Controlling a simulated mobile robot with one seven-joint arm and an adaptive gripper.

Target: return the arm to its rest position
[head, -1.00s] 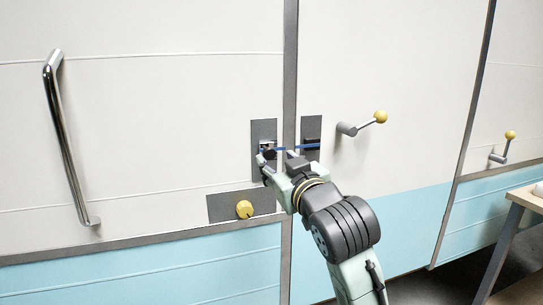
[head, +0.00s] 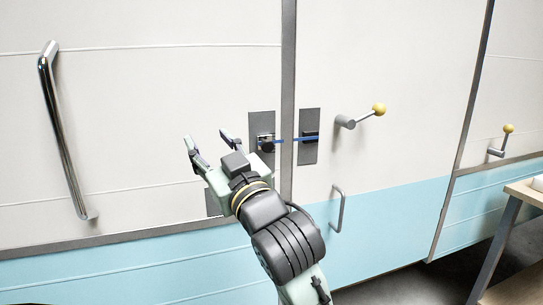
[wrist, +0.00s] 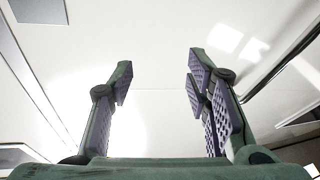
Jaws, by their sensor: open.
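My gripper (head: 213,143) is open and empty in front of the left cream panel, to the left of the dark latch plate. In the wrist view my gripper (wrist: 158,85) shows both fingers spread apart with only pale panel between them. My arm comes up from the bottom of the head view and leans to the left. The latch (head: 266,142) sits on a grey plate left of the door seam.
A long chrome handle (head: 63,130) stands out at the left. A yellow-knobbed lever (head: 362,117) sticks out right of the seam, with a small grey handle (head: 338,210) below it. A wooden table (head: 522,192) stands at the right edge. My arm hides the yellow dial.

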